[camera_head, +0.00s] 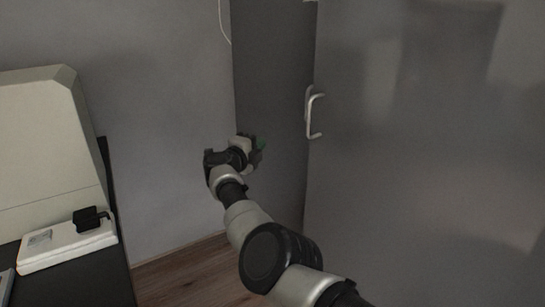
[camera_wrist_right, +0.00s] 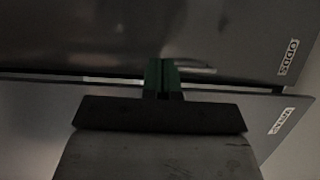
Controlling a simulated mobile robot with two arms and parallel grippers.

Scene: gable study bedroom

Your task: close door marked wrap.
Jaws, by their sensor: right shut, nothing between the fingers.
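In the right wrist view, the door marked wrap (camera_wrist_right: 40,112) is the lower grey panel, its white label (camera_wrist_right: 282,121) near the right edge. A narrow gap separates its edge from the upper panel marked odds (camera_wrist_right: 289,57). My right gripper (camera_wrist_right: 162,75) is shut and empty, its green fingertips over this gap; I cannot tell whether they touch. In the head view, the right gripper (camera_head: 261,146) is in front of a dark grey panel (camera_head: 272,60), left of the pale handles (camera_head: 315,115). No door label is readable there. My left gripper is not in view.
A large shiny grey panel (camera_head: 430,150) fills the right of the head view. At left, a dark desk (camera_head: 75,285) carries a white box-like item (camera_head: 65,243) with a black object (camera_head: 88,219) on it. Wooden floor (camera_head: 185,277) shows between desk and cabinet.

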